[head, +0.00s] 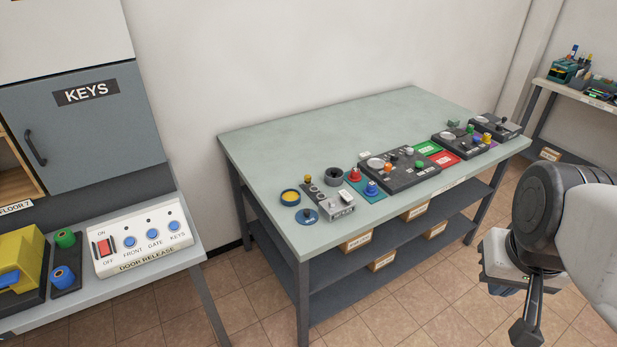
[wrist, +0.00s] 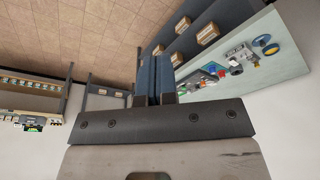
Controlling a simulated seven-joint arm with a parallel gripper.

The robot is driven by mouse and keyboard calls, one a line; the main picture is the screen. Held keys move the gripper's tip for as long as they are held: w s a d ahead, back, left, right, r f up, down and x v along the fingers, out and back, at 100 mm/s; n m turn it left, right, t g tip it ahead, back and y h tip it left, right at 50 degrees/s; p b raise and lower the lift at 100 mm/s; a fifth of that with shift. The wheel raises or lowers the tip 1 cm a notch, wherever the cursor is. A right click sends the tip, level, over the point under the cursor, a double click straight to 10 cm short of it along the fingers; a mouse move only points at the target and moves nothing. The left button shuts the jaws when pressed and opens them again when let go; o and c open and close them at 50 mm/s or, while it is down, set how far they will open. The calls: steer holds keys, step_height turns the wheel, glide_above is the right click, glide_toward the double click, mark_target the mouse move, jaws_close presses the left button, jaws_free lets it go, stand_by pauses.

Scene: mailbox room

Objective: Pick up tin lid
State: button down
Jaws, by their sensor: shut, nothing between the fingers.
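A round blue lid with a small knob (head: 306,216), which looks like the tin lid, lies flat on the grey-green table near its front left corner. Just behind it is an open tin (head: 290,197) with a blue rim and yellow inside. In the wrist view the lid (wrist: 262,40) and the tin (wrist: 272,50) are small at the upper right. My gripper (head: 527,328) is in front of the table's right end, far from the lid. Its fingers (wrist: 153,78) are together and empty in the wrist view.
A grey switch box (head: 332,200) stands right beside the lid and tin. Dark control panels (head: 397,172) and coloured knobs run along the table's front edge to the right. The table's back left surface (head: 265,150) is bare. A door release panel (head: 140,240) is on the left desk.

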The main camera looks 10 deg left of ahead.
steer(key=c, duration=0.9)
jaws_free()
steer(key=w+a+n, duration=0.3)
steer(key=w+a, duration=0.1)
steer(key=w, duration=0.4)
steer(key=w+a+n, duration=0.3)
steer(key=w+a, duration=0.1)
steer(key=w, duration=0.4)
steer(key=n+g, duration=0.3)
steer(key=n, duration=0.9)
glide_above(306, 211)
steer(key=f, duration=2.2)
steer(key=shift+s+d+f, duration=0.1)
steer(key=shift+d+f, duration=0.2)
steer(key=shift+a+f, duration=0.25)
steer(key=shift+a, duration=0.05)
